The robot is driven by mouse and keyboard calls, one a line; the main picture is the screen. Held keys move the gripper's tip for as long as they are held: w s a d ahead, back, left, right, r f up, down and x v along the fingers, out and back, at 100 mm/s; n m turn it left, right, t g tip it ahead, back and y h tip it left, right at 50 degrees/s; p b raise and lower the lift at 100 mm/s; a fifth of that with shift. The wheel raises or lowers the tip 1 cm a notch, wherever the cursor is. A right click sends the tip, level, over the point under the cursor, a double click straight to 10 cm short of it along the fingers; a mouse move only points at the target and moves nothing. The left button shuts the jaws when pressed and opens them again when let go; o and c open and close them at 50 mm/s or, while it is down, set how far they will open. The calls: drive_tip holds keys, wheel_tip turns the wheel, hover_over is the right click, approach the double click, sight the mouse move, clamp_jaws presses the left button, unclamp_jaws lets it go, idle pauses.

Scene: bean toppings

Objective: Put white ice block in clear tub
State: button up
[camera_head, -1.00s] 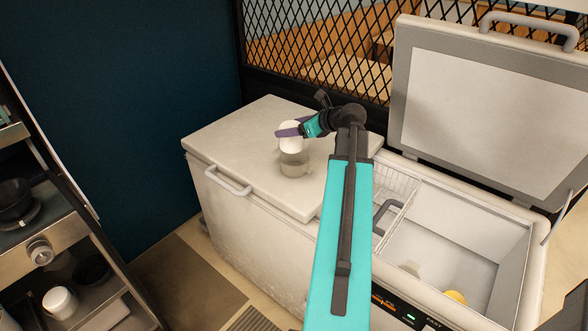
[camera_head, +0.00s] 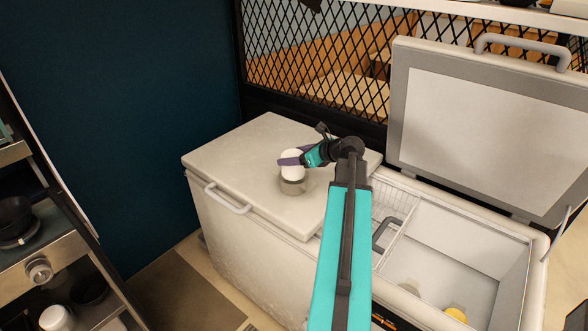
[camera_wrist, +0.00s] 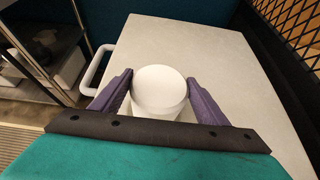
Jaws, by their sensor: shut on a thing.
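The white ice block (camera_head: 293,159) is a short round cylinder held between the purple fingers of my gripper (camera_head: 290,162). In the wrist view, the block (camera_wrist: 158,88) sits between the two fingers of my gripper (camera_wrist: 157,84), its flat top facing the camera. The clear tub (camera_head: 292,187) stands upright on the closed freezer lid, directly below the block. The block's lower part overlaps the tub's top in the head view; how far inside it is I cannot tell. In the wrist view the block hides most of the tub.
The closed lid (camera_head: 240,150) of the chest freezer is otherwise clear. The right lid (camera_head: 455,110) stands open over a compartment with a wire basket (camera_head: 396,193) and a yellow item (camera_head: 455,314). A black mesh panel (camera_head: 320,60) is behind. A shelf unit stands at the left.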

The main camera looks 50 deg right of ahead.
drive_tip(key=shift+f, duration=0.95)
drive_tip(key=shift+f+p, duration=0.65)
drive_tip(key=shift+f, duration=1.2)
drive_tip(key=shift+f, duration=0.15)
drive_tip(key=o, duration=1.5)
drive_tip(key=b+v, duration=0.3)
drive_tip(key=v, duration=0.9)
